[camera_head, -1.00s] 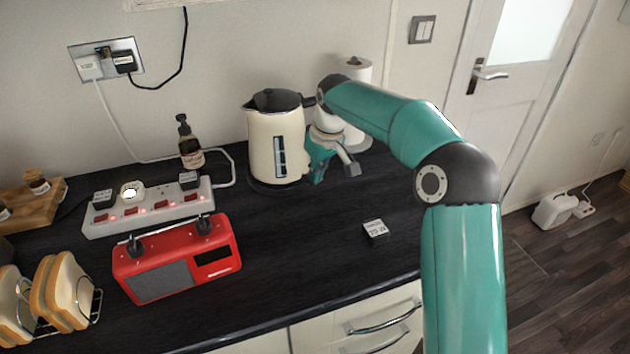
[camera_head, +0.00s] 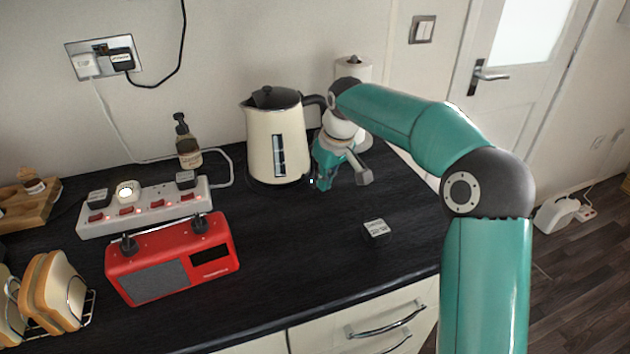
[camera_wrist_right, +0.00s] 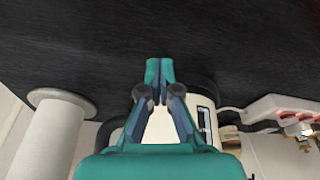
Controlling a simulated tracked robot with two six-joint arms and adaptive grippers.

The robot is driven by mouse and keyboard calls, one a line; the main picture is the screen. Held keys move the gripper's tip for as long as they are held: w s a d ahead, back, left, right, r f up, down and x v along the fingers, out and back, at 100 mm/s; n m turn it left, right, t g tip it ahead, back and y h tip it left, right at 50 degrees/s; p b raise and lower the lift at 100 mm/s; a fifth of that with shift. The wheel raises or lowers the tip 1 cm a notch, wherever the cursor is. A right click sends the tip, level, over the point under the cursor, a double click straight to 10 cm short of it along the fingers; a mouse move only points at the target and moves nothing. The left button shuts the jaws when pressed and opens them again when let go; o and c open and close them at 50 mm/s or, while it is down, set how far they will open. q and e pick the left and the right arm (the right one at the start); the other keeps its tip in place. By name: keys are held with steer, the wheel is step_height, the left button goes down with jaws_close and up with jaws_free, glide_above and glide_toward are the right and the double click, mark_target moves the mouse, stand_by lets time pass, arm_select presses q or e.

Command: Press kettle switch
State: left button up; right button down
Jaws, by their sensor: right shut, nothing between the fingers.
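The cream kettle (camera_head: 263,150) with a black lid and a black handle on its right stands upright on its dark base at the back of the worktop. It also shows in the right wrist view (camera_wrist_right: 206,88), partly behind my fingers. My right gripper (camera_head: 322,186) is low beside the kettle's right side, below the handle, fingers pointing down. In the right wrist view the gripper (camera_wrist_right: 160,66) is shut with nothing between its fingertips. A tiny pale spot shows by the fingertips near the kettle base. I cannot make out the switch or any contact. My left gripper is not in view.
A paper towel roll (camera_head: 353,68) stands behind my right gripper. A power strip (camera_head: 150,208), a red radio (camera_head: 172,262), a soap bottle (camera_head: 187,150) and a toast rack (camera_head: 88,306) are on the left. A small grey block (camera_head: 376,228) lies in front, with clear worktop around it.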

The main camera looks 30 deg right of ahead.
steer(key=shift+r, duration=0.1)
steer(key=v, duration=1.1)
steer(key=shift+r, duration=0.3)
steer(key=shift+s, duration=0.1)
